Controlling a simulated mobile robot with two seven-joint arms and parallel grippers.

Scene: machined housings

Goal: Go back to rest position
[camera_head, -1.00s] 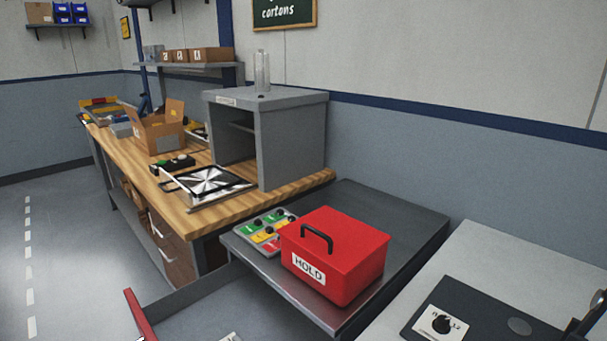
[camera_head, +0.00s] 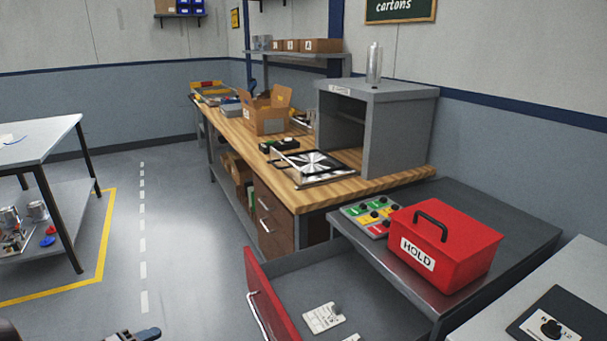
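Only a small dark piece of what looks like my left gripper (camera_head: 138,336) shows at the bottom edge, left of the open red-fronted drawer. Its fingers are mostly cut off by the frame, so I cannot tell whether it is open or shut. Another dark rounded part of mine shows in the bottom left corner. My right gripper is not in view.
The open drawer (camera_head: 276,300) holds white tags. A red HOLD box (camera_head: 455,258) and a coloured button panel (camera_head: 368,216) sit on the dark metal table. A wooden workbench (camera_head: 240,136) stands behind. A grey table (camera_head: 40,140) stands left. The floor between is clear.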

